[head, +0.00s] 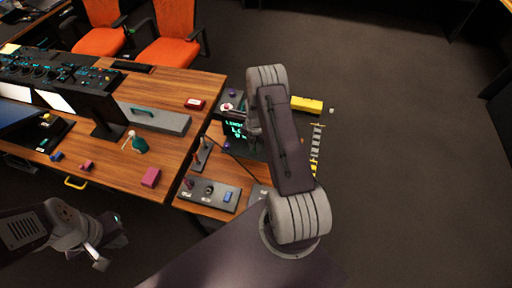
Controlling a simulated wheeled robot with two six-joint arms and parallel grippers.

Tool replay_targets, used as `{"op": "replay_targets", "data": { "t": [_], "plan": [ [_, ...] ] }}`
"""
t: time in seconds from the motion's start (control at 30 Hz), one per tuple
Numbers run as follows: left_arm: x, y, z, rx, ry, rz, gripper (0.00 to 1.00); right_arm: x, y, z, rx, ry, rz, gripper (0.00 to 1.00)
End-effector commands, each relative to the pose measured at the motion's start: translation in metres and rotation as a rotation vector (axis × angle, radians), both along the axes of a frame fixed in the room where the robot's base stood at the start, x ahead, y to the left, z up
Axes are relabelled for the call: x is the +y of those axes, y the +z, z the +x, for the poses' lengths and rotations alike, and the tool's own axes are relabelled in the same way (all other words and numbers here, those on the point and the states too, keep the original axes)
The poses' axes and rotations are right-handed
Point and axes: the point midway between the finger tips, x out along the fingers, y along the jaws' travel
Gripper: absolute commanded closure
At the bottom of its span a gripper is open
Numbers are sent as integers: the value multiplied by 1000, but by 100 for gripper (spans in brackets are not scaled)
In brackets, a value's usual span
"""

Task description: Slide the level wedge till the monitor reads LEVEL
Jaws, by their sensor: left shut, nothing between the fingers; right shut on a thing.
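The monitor (236,131) is a small dark screen with cyan text on the side table. My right arm covers part of it, and I cannot read the whole text. A yellow block (307,104) lies beyond my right arm; I cannot tell if it is the level wedge. A ladder-like marked strip (317,140) with a yellow-and-black end runs along the right of my arm. My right gripper's fingers, and whatever is between them, are hidden under the arm near the monitor. My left gripper (101,252) is shut and empty, lower left, off the desk's front edge.
A wooden desk (185,85) holds a grey box (155,119), a green bottle (136,143), a pink block (151,177) and a red block (195,103). A control box (209,194) stands on the side table's near end. Orange chairs (175,42) stand behind; floor at right is clear.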

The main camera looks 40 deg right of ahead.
Motion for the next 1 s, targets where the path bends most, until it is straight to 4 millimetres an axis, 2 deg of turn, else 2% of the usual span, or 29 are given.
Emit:
{"op": "replay_targets", "data": {
  "t": [0.1, 0.37, 0.4, 0.47, 0.77, 0.87, 1.0],
  "plan": [
    [0, -14, 0, 0, 0, 0, 100, 8, -4, 12, -5, 3, -2, 100],
    [0, -11, 0, 0, 0, 0, 100, 10, 1, 14, -3, 0, -1, 100],
    [0, -11, 0, 0, 0, 0, 100, 10, 1, 14, -3, 0, -1, 73],
    [0, -11, 0, 0, 0, 0, 100, 10, 1, 14, -3, 0, -1, 59],
    [0, -12, 0, 0, 0, 0, 100, 10, 1, 14, -1, 0, -1, 59],
    [0, -16, 0, 0, 0, 0, 100, 10, 12, 15, -4, 0, -2, 59],
    [0, -24, 0, 0, 0, 0, 100, 10, 43, 15, -8, 0, -2, 59]
  ]
}}
